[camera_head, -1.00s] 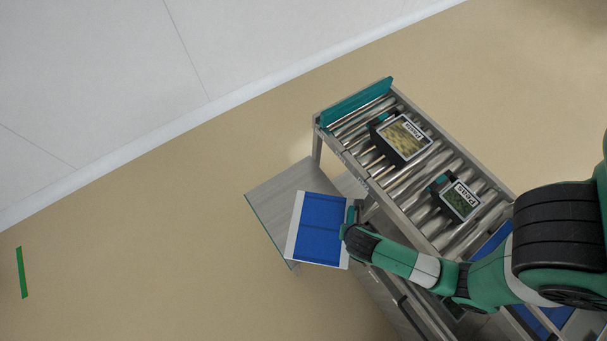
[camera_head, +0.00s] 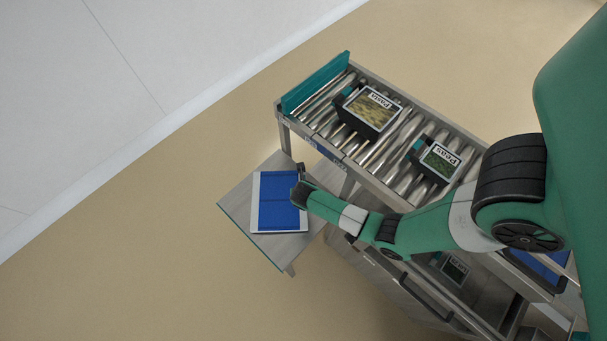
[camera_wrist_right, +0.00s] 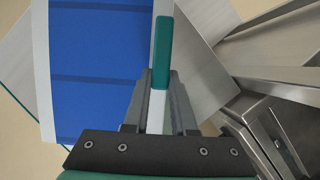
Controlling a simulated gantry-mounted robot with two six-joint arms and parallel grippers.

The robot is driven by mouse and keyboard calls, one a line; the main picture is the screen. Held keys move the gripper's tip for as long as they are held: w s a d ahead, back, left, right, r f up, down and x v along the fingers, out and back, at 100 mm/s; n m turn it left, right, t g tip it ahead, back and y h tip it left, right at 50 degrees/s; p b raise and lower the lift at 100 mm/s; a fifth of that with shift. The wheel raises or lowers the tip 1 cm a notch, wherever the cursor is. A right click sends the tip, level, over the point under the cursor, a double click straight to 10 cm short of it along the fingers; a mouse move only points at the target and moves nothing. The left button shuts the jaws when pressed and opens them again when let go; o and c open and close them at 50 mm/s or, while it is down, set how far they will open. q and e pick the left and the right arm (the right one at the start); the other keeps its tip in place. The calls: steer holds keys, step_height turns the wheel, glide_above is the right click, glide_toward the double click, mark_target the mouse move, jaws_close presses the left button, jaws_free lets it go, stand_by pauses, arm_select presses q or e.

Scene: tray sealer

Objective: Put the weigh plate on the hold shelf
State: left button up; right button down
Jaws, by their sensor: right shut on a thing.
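The weigh plate (camera_head: 281,203) is a flat blue panel with a white border. I cannot tell whether the plate touches the shelf. My right gripper (camera_head: 301,192) is shut on the plate's right edge. Part of the shelf shows behind the plate. My left gripper is not in view.
The roller conveyor (camera_head: 398,138) stands right of the shelf, carrying a pasta tray (camera_head: 369,108) and a peas tray (camera_head: 440,160). A teal end plate (camera_head: 314,84) closes its far end. A cabinet with a dark handle (camera_head: 410,285) is below. Open floor lies left.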

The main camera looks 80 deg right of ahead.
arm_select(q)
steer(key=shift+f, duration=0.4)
arm_select(e)
steer(key=shift+f, duration=0.7)
steer(key=shift+f, duration=0.15)
steer(key=c, duration=0.7)
jaws_free()
arm_select(q)
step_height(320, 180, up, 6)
steer(key=p, duration=0.5)
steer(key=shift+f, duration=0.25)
arm_select(e)
steer(key=v, duration=1.2)
steer(key=shift+a, duration=0.1)
